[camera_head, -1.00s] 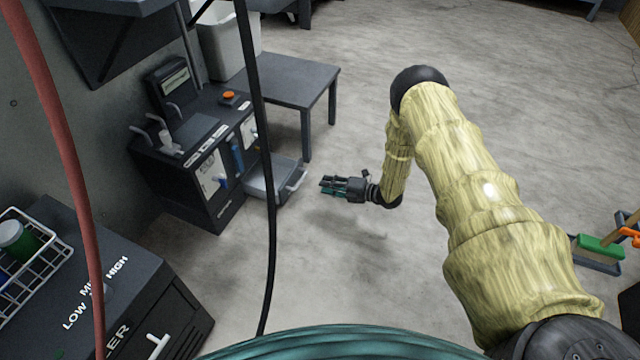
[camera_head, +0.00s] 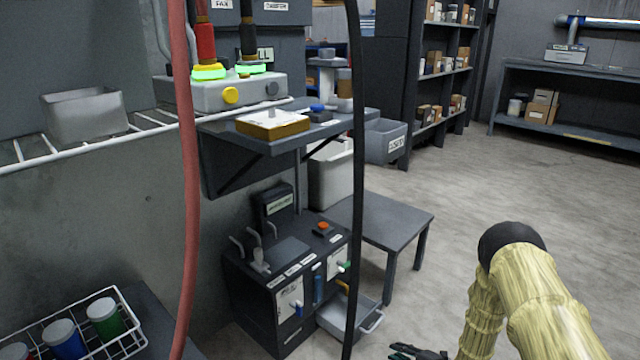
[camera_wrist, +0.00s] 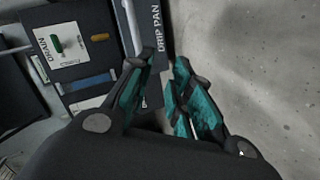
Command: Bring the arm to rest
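My arm, in a yellowish ribbed cover, bends down at the lower right of the head view. My gripper (camera_head: 420,353) shows only in part at the bottom edge there, over the floor to the right of the dark machine (camera_head: 285,285). In the wrist view my gripper (camera_wrist: 166,62) has its teal-padded fingers apart, with nothing held between them. The machine's front with its DRAIN label (camera_wrist: 70,45) and the DRIP PAN strip (camera_wrist: 153,85) lies beyond the fingers. I see no contact with them.
A pulled-out grey drawer-like pan (camera_head: 345,318) juts from the machine. A low grey table (camera_head: 385,220) stands behind it. A red hose (camera_head: 190,200) and a black cable (camera_head: 357,180) hang in front of the camera. The floor (camera_head: 455,210) on the right is clear.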

